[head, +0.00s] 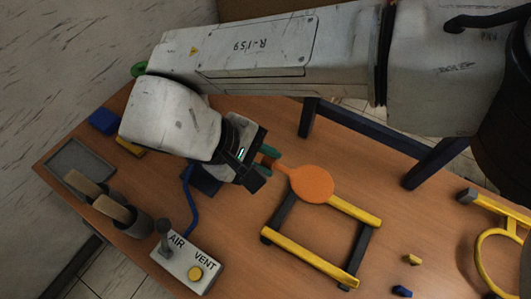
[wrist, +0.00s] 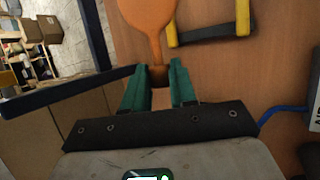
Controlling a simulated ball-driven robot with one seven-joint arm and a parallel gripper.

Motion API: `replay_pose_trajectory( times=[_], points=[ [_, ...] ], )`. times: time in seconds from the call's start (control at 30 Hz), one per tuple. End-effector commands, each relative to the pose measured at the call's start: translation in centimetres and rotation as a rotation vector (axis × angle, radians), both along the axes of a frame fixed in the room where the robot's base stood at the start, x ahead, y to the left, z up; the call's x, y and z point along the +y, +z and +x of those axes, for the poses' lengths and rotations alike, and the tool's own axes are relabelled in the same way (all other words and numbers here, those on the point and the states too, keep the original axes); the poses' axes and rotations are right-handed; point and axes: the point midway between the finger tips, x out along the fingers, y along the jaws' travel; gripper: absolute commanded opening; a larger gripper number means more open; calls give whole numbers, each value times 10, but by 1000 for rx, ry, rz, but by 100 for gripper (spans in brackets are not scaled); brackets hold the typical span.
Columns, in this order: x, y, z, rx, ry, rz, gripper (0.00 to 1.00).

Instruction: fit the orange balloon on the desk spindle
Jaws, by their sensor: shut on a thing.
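The orange balloon (head: 312,184) is flat and round with a narrow neck, and it also shows in the wrist view (wrist: 150,14). My gripper (head: 270,160) is shut on its neck; in the wrist view the green fingers (wrist: 159,78) stand either side of the neck's dark reddish end. The round part points away from the gripper, over a corner of the square frame. A dark blue base (head: 204,181) with a blue hose (head: 189,205) lies beside and partly behind my gripper. I cannot make out a spindle on it.
The square yellow and black frame (head: 312,259) lies on the wooden desk (head: 236,232). An AIR/VENT box (head: 180,268) with lever and yellow button stands at the front. Cups with wooden handles (head: 117,211) and a grey tray (head: 76,166) are left. A yellow ring (head: 481,259) is right.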

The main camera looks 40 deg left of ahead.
Motion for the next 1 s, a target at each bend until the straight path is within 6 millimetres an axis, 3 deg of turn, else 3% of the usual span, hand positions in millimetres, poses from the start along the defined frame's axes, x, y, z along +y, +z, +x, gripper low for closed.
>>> replay_pose_trajectory(
  times=[0.53,1.0],
  points=[
    [2,-54,-1,0,0,1,9],
    [33,-49,-8,0,0,0,9]
  ],
)
